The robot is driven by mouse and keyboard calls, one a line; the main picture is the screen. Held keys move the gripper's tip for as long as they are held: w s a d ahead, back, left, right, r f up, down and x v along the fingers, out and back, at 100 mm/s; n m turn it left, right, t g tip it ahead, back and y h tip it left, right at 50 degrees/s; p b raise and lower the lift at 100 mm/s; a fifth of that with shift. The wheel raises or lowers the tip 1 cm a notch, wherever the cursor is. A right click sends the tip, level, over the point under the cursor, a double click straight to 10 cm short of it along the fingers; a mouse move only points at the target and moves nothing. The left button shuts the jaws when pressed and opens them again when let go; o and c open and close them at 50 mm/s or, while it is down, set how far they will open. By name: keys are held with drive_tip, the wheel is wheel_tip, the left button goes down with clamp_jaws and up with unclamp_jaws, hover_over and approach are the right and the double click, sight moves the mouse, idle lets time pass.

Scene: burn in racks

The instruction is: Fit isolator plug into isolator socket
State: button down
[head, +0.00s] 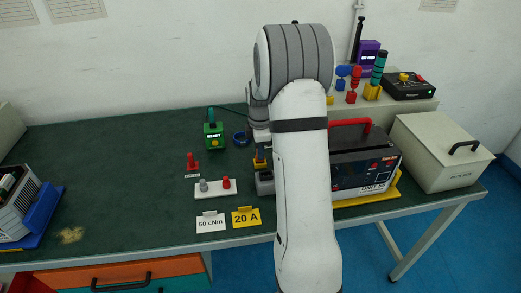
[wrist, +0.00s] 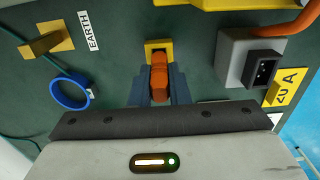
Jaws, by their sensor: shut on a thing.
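My gripper (wrist: 158,92) is shut on an orange piece (wrist: 158,77), which I take to be the isolator plug. A yellow block (wrist: 158,47) shows just beyond the orange piece; I cannot tell whether it is part of it or a separate holder. A grey box with a black pinned socket (wrist: 262,70) stands to the right in the wrist view, apart from the held piece; it may be the isolator socket. In the head view my arm hides the gripper, and a small yellow and orange piece (head: 260,162) shows at its left edge.
A blue ring (wrist: 70,92) and a yellow bracket (wrist: 47,44) by an EARTH label lie left in the wrist view. A red-handled unit (head: 365,160) stands right of my arm. A white base (head: 215,189) and a 20 A card (head: 246,217) are near.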

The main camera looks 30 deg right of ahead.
drive_tip(key=shift+r, duration=0.1)
idle(0.5)
drive_tip(key=shift+r+p, duration=0.75)
drive_tip(key=shift+r, duration=0.3)
